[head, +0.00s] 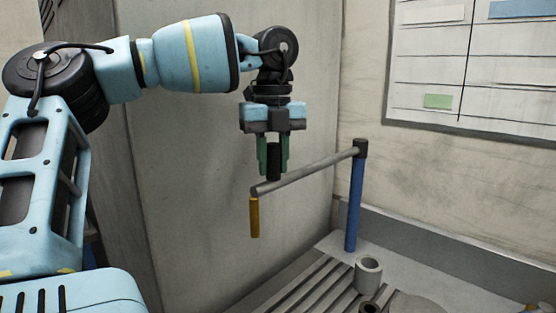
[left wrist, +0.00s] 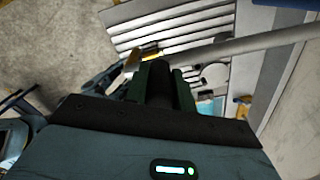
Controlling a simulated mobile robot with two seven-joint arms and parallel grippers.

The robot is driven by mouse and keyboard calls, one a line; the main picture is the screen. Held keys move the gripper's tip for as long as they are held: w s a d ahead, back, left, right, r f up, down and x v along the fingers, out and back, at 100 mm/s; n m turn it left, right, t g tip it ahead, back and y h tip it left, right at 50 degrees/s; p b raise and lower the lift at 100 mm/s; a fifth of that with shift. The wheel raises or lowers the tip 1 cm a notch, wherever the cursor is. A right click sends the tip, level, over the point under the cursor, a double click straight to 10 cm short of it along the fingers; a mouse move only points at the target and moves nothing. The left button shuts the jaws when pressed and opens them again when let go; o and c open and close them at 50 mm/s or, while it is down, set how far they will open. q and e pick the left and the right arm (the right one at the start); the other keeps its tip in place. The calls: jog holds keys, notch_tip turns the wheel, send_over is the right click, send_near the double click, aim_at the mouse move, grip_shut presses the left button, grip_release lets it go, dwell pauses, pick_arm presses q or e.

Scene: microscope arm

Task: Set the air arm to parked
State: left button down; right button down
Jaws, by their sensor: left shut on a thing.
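The air arm is a grey bar (head: 315,168) reaching left from a dark cap on top of a blue post (head: 354,208). An orange-yellow tube (head: 255,218) hangs from its free left end. A black upright handle (head: 273,163) stands on the bar near that end. My left gripper (head: 273,158) points down from above, its green fingers shut on the black handle. The left wrist view shows the handle (left wrist: 160,82) between the fingers and the bar (left wrist: 255,45) running to the upper right. My right gripper is not in view.
Below the bar lies a slatted grey bench top (head: 305,285) with a grey cup (head: 368,274) near the post's foot. A wall is close behind, with a chart board (head: 425,70) at upper right. A tall pale panel (head: 225,180) stands left of the bar.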

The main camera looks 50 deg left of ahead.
pick_arm(q)
jog(key=c, duration=1.5)
grip_release()
jog(key=shift+a+r, duration=0.1)
jog(key=shift+a, duration=0.05)
jog(key=o, duration=0.3)
jog(key=shift+s+a, duration=0.1)
jog(key=shift+a, duration=0.05)
jog(key=shift+o, duration=0.2)
jog(key=shift+r, duration=0.35)
jog(key=shift+r+b, duration=0.45)
jog(key=shift+r, duration=3.05)
